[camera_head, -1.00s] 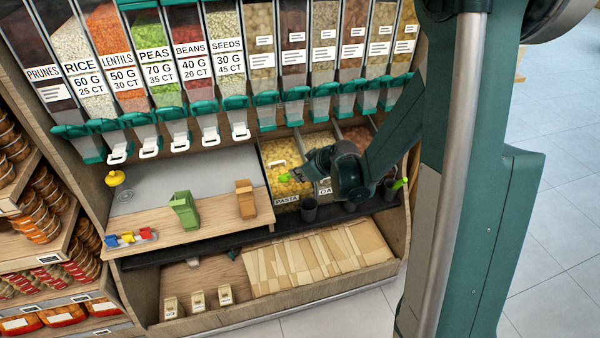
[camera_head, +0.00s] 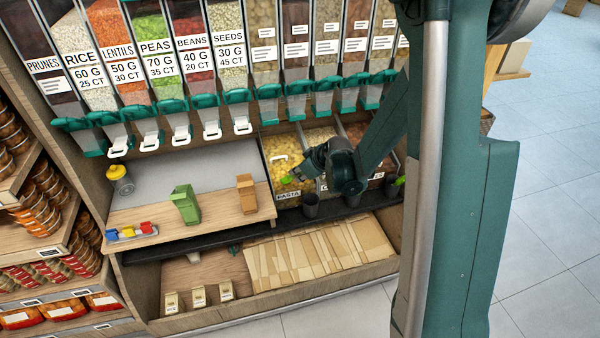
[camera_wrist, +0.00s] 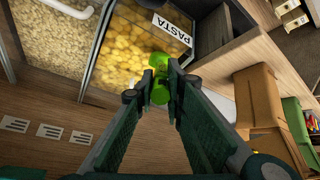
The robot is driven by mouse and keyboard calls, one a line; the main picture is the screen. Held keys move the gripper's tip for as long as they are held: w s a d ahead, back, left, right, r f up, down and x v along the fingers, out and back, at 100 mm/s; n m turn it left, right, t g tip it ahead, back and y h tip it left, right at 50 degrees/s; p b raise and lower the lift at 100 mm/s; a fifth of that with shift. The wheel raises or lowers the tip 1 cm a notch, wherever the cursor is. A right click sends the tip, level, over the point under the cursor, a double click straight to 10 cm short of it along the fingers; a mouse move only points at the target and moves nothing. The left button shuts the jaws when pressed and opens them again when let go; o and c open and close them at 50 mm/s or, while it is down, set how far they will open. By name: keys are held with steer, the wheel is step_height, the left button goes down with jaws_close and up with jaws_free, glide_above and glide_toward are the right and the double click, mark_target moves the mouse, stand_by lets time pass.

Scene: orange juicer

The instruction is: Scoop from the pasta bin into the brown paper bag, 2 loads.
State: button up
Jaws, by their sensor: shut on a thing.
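The pasta bin (camera_head: 281,157) is open-topped, full of yellow pasta and labelled PASTA; it also shows at the top of the wrist view (camera_wrist: 125,52). My gripper (camera_head: 294,179) is above the front of this bin. In the wrist view my gripper (camera_wrist: 166,80) is shut on a green scoop (camera_wrist: 159,92), with the PASTA label just beyond it. Whether the scoop holds pasta cannot be told. The brown paper bag (camera_head: 246,190) stands upright on the wooden shelf left of the bin; it also shows at the right of the wrist view (camera_wrist: 262,100).
A green bag (camera_head: 185,205) stands left of the brown one. A bin of pale grains (camera_wrist: 52,35) adjoins the pasta. Dark cups (camera_head: 311,205) line the front ledge. Dispensers with teal spouts hang above. The shelf between the green bag and yellow-topped jar (camera_head: 118,178) is mostly clear.

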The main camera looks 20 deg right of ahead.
steer(key=shift+w+f, duration=0.2)
steer(key=shift+f, duration=0.25)
steer(key=shift+w+f+b, duration=0.2)
steer(key=shift+f+b, duration=1.4)
steer(key=shift+f, duration=1.5)
jaws_close()
steer(key=s+d+r+t+y+b, duration=0.1)
steer(key=s+r+t+b, duration=0.1)
steer(key=s+r+t, duration=0.2)
steer(key=shift+s+d+r+t+y, duration=0.3)
steer(key=shift+s+r+y, duration=0.1)
steer(key=shift+r, duration=1.45)
steer(key=shift+s+r, duration=0.15)
